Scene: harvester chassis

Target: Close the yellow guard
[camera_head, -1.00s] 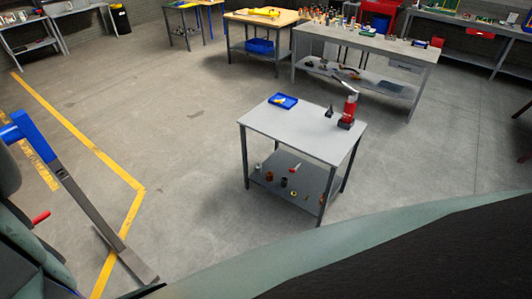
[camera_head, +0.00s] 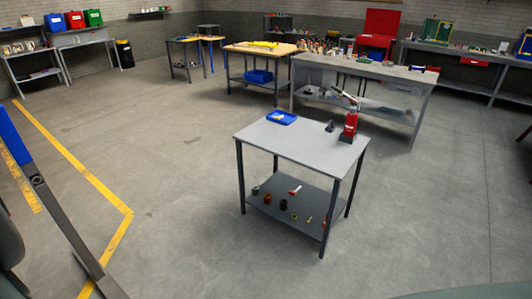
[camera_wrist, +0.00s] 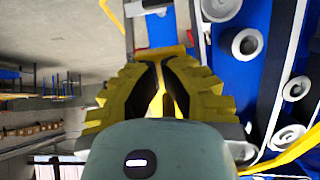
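In the wrist view my gripper (camera_wrist: 160,62) has yellow ribbed fingers with dark inner pads, bent in towards each other. A narrow yellow strip (camera_wrist: 159,98) shows between the pads; I cannot tell whether it is part of the guard or of the fingers, or whether it is gripped. A thin yellow bar (camera_wrist: 290,156) curves across the lower right and may be part of the guard. Beside the fingers on the right is a blue machine panel (camera_wrist: 228,62) with grey rollers (camera_wrist: 247,43). The head view does not show the gripper or a guard I can identify.
In the head view a grey table (camera_head: 295,145) with a blue tray (camera_head: 282,117) and a red tool (camera_head: 350,124) stands on open floor. Workbenches (camera_head: 350,72) line the back. A blue and grey bar (camera_head: 45,195) stands close at the left.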

